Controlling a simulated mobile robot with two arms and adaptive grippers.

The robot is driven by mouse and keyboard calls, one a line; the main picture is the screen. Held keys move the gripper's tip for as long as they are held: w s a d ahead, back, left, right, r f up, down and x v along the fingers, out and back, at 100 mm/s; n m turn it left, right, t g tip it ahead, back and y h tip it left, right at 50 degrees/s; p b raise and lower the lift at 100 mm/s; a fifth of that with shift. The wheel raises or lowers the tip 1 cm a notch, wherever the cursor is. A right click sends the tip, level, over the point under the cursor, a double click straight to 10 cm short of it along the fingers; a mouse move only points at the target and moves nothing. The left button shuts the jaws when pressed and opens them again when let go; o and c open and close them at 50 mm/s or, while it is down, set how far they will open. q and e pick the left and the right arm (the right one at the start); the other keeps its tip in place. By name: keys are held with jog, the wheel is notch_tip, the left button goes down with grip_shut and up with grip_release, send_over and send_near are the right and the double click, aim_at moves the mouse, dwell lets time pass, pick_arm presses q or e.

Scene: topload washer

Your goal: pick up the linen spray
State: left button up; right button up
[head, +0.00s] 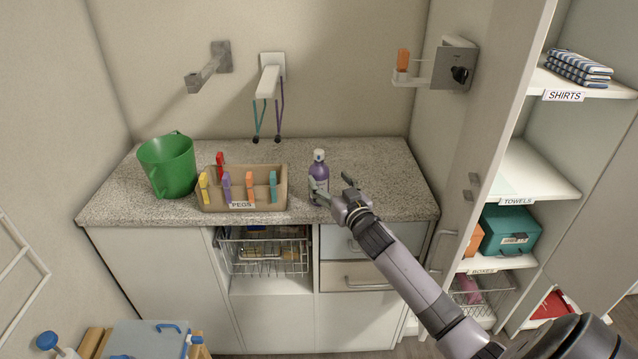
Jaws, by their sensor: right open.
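The linen spray (319,172) is a small purple bottle with a white top. It stands upright on the speckled countertop (385,170), right of the peg box. My right gripper (332,190) reaches in from the lower right, with its open fingers pointing at the bottle. One finger overlaps the lower part of the bottle in the picture, and the other is to its right. I cannot tell whether a finger touches it. My left gripper is not in view.
A peg box (240,205) with several coloured pegs sits close left of the bottle, and a green bucket (168,165) stands further left. Hooks (270,75) stick out from the wall above. An open cabinet door (490,130) stands at the right. The counter behind the bottle is clear.

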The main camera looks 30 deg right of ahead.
aim_at(323, 177)
jog(key=w+p, duration=0.1)
jog(key=w, duration=0.3)
jog(key=shift+w+a+r, duration=0.1)
jog(key=shift+r, duration=0.05)
jog(key=shift+w, duration=0.65)
jog(key=shift+s, duration=0.1)
jog(key=c, duration=1.3)
jog(key=shift+c, duration=0.6)
